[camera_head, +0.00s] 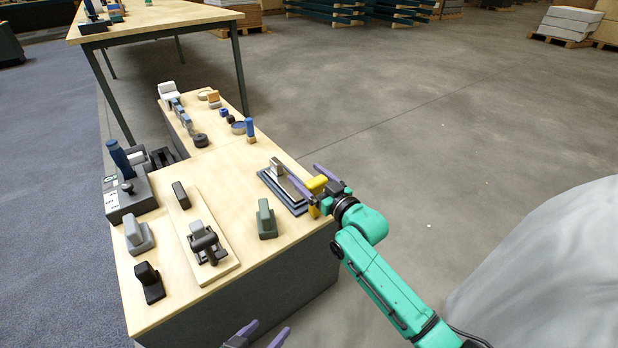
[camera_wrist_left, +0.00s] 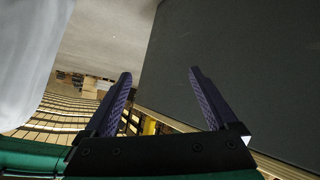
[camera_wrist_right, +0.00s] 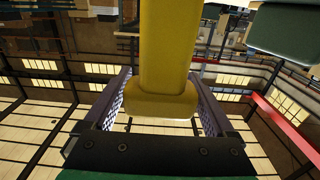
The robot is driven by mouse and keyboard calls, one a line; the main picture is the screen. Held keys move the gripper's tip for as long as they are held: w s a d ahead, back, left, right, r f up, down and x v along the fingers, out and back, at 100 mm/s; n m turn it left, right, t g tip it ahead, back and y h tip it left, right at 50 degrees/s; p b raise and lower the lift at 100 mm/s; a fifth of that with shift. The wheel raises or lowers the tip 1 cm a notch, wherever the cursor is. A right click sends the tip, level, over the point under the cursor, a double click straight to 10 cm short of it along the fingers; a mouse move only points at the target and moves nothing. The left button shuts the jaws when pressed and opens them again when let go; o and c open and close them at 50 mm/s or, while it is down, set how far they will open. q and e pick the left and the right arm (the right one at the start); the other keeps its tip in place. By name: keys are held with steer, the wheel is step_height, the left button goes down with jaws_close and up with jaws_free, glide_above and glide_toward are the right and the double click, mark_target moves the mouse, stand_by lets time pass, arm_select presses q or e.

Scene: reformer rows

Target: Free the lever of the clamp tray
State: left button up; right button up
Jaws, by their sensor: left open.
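The clamp tray (camera_head: 268,181) is a dark blue tray near the right edge of the bench, with a grey upright block (camera_head: 277,167) on it. A yellow lever (camera_head: 317,184) is at its right side. My right gripper (camera_head: 305,178) is open there, with its fingers on either side of the yellow piece. In the right wrist view the yellow lever (camera_wrist_right: 168,50) runs down between the fingers; contact is unclear. My left gripper (camera_head: 268,328) is open and empty at the bottom of the head view, low beside the bench's dark side panel (camera_wrist_left: 240,70).
A grey-green block (camera_head: 266,220) stands left of the tray. A board (camera_head: 205,262) with a dark clamp, several blocks and a grey box with a blue handle (camera_head: 120,160) fill the left. Small parts stand at the back. Floor right of the bench is clear.

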jaws_close()
